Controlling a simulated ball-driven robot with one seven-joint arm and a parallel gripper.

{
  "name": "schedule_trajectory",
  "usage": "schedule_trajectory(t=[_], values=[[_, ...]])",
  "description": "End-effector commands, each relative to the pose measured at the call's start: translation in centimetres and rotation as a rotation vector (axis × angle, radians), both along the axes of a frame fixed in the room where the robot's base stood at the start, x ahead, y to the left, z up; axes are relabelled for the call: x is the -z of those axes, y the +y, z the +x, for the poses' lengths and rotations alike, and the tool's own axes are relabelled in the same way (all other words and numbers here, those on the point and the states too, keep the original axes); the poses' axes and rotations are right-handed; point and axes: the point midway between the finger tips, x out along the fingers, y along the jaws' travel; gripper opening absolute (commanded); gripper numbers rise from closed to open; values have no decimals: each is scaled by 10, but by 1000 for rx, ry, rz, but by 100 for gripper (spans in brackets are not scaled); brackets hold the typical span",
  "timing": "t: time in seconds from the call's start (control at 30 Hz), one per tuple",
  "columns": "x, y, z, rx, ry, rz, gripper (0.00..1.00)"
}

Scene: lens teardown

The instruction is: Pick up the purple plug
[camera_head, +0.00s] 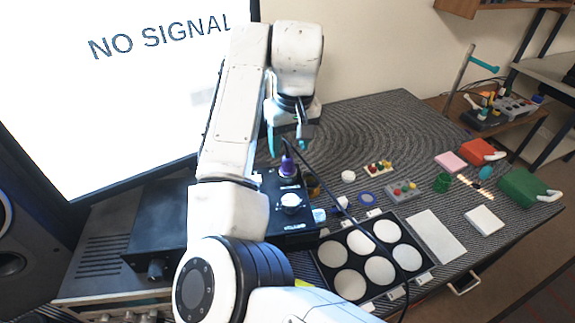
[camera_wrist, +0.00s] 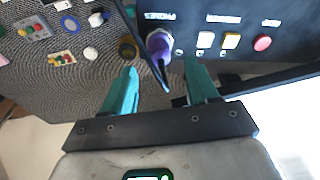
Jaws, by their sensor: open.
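The purple plug (camera_head: 287,165) stands upright on the black box (camera_head: 292,224). In the wrist view the plug (camera_wrist: 159,43) appears seated in the panel beside an upside-down "PHONES" label, with a black cable running from it. My gripper (camera_head: 288,145) is just above the plug in the head view. In the wrist view my gripper (camera_wrist: 160,68) has its two teal fingers apart, with the plug beyond the gap between the tips. Nothing is held. Whether a finger touches the cable cannot be told.
The cable (camera_head: 335,200) arcs right over a tray of white discs (camera_head: 318,262). White, yellow and red buttons (camera_wrist: 262,43) sit near the plug. A large screen (camera_head: 120,90) stands left. Small parts and a grey button box (camera_head: 403,191) lie on the mat. The mat's back is clear.

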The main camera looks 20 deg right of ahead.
Motion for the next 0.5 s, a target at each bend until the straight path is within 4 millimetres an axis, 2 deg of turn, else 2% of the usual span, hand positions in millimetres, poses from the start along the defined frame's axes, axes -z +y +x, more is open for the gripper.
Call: schedule_trajectory(t=[0.13, 0.33, 0.5], values=[[12, 1, 2, -2, 3, 0, 59], [41, 2, 6, -1, 3, 0, 59], [52, 2, 8, 0, 0, 0, 59]])
